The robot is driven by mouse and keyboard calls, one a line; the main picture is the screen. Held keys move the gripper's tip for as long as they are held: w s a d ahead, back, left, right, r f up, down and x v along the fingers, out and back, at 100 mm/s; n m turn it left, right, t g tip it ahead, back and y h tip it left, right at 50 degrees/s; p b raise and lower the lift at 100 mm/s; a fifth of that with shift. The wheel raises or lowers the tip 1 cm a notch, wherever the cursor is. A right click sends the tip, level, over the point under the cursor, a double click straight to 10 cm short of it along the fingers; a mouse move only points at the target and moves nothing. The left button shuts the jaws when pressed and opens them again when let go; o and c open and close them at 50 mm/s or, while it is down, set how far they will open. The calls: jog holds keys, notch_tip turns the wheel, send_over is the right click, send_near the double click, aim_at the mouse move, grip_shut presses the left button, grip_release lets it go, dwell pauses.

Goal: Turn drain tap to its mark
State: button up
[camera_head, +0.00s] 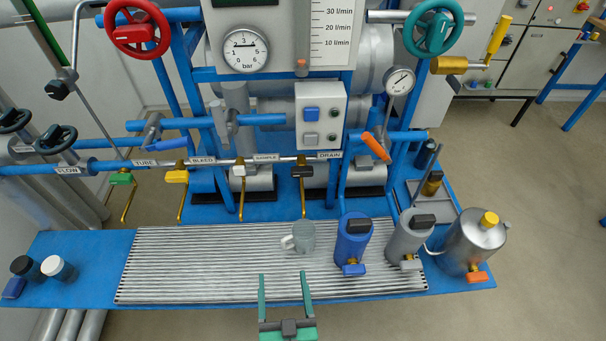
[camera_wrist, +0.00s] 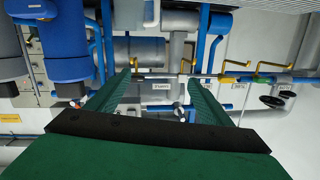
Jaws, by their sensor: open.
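A black-handled tap (camera_head: 302,171) hangs on the horizontal pipe, just left of the DRAIN label (camera_head: 329,155). A thin brass spout runs down from it. The SAMPLE label (camera_head: 265,157) is on its other side. I cannot make out a mark by this tap. My gripper (camera_head: 284,274) is open and empty, low in the front over the front edge of the grated bench, well short of the pipe. In the wrist view, my two green fingers (camera_wrist: 160,78) stand apart, with the labelled pipe beyond them; this view looks upside down.
White (camera_head: 239,170), yellow (camera_head: 177,176) and green (camera_head: 121,178) taps sit along the same pipe. A grey mug (camera_head: 303,237) stands on the grating (camera_head: 200,265), between my gripper and the pipe. Blue (camera_head: 353,240) and grey (camera_head: 408,238) canisters and a steel vessel (camera_head: 474,243) stand right.

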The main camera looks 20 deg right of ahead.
jog(key=w+d+r+m+h, duration=0.1)
jog(key=w+d+r, duration=0.2)
jog(key=w+d, duration=0.5)
jog(key=t, duration=0.1)
send_near(302, 175)
jog(key=shift+h, duration=0.4)
jog(key=x, duration=1)
jog(key=shift+w+a+f, duration=0.15)
jog(key=shift+w+f, duration=0.05)
jog(key=shift+w, duration=0.05)
jog(key=shift+c, duration=0.4)
jog(key=c, duration=1)
